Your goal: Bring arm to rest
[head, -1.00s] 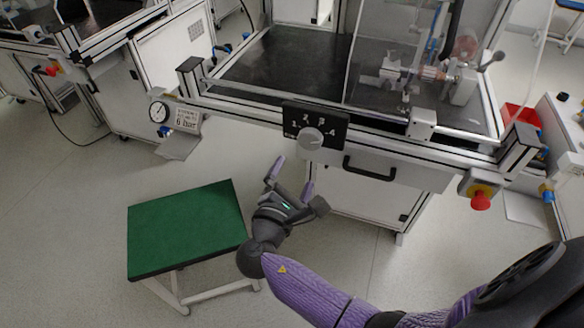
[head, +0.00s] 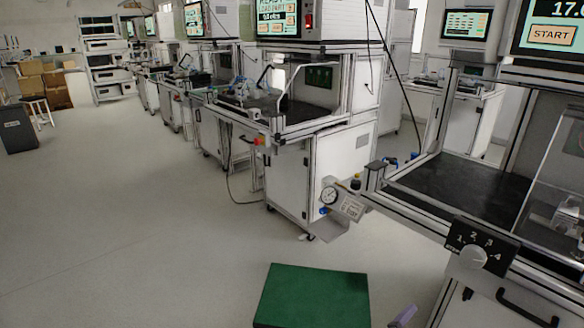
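Only a purple fingertip of my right gripper (head: 404,316) shows, at the bottom edge of the head view, just right of the green-topped stool. The rest of that gripper and its arm are below the picture, so I cannot see whether it is open or shut. My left gripper and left arm are not in view.
The green-topped stool (head: 313,298) stands at the bottom centre. To its right is a test bench with a dial panel (head: 480,245) and black handle. More benches line the back. Floor at left is clear.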

